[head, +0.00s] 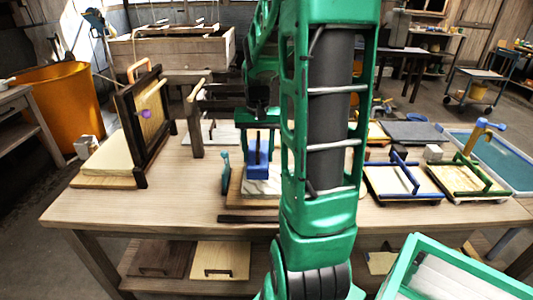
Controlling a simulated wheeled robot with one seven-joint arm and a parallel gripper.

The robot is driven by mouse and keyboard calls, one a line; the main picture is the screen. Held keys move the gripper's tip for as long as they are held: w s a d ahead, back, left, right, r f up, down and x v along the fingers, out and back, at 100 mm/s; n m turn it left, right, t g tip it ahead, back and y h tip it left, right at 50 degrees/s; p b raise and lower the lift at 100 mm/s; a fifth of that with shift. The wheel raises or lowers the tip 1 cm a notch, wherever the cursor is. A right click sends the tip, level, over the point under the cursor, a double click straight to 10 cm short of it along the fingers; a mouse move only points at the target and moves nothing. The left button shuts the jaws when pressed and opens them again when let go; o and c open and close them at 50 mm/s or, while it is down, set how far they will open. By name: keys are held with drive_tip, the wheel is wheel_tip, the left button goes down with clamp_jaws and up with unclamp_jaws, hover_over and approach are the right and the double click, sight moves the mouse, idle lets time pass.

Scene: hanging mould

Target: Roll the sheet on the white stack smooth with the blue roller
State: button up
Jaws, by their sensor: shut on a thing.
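My gripper (258,128) points down over the middle of the table and is shut on the blue roller (257,158), partly hidden behind the wrist. The blue roller is low over the white stack (262,187), a pale block with a streaked top on a brown board. I cannot tell whether the roller touches the sheet on top. My green arm hides the right side of the stack.
An upright dark frame (127,125) with a purple knob stands on pale boards at the left of the wooden table (150,205). Blue-framed (403,182) and green-framed (467,180) moulds lie at the right, near a water vat (500,160). A green crate (445,270) stands in front.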

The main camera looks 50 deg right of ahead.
drive_tip(key=shift+w+a, duration=1.05)
drive_tip(key=shift+w, duration=0.2)
wheel_tip(320, 180, down, 3)
drive_tip(key=shift+a+r, duration=0.1)
drive_tip(key=shift+r, duration=0.05)
drive_tip(key=shift+f, duration=0.95)
drive_tip(key=shift+f, duration=0.55)
